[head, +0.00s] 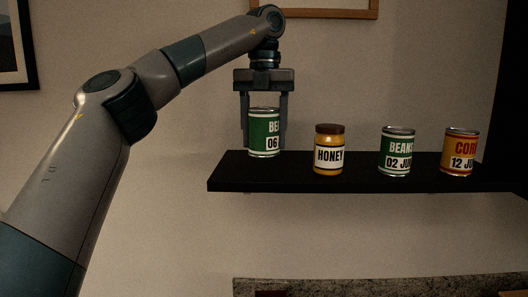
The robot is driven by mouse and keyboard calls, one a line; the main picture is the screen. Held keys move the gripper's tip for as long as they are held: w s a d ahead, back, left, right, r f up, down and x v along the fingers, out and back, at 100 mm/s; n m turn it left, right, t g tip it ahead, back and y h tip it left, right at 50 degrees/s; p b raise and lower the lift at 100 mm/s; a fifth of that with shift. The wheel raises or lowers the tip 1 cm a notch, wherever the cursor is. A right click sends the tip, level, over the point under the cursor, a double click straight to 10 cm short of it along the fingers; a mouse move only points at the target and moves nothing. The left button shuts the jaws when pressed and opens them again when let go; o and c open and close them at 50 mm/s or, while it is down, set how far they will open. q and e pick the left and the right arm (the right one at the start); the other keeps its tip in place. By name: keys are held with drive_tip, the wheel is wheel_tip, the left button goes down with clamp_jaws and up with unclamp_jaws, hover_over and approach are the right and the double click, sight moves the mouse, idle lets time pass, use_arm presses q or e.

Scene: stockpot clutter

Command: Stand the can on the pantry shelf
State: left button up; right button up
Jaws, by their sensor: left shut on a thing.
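A green can (264,133) with a white label reading "BE" and "06" is upright at the left end of the dark pantry shelf (225,181). Its base is at the level of the shelf top; I cannot tell whether it touches. My left gripper (264,135) points straight down from above, with one finger on each side of the can, and is shut on it. My right gripper is not in view.
To the right on the shelf stand a honey jar (329,150), a green beans can (397,151) reading "02" and a yellow and red corn can (460,152). Free room lies between the held can and the jar. A speckled counter (380,286) is below.

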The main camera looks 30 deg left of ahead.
sight(264, 108)
use_arm(q)
drive_tip(key=shift+w+a+f, duration=0.1)
drive_tip(key=shift+a+f, duration=0.05)
drive_tip(key=shift+f, duration=1.8)
drive_tip(key=shift+f, duration=0.15)
drive_tip(key=o, duration=1.4)
drive_tip(key=shift+f, duration=0.1)
drive_tip(key=shift+r, duration=0.25)
drive_tip(key=shift+r, duration=5.9)
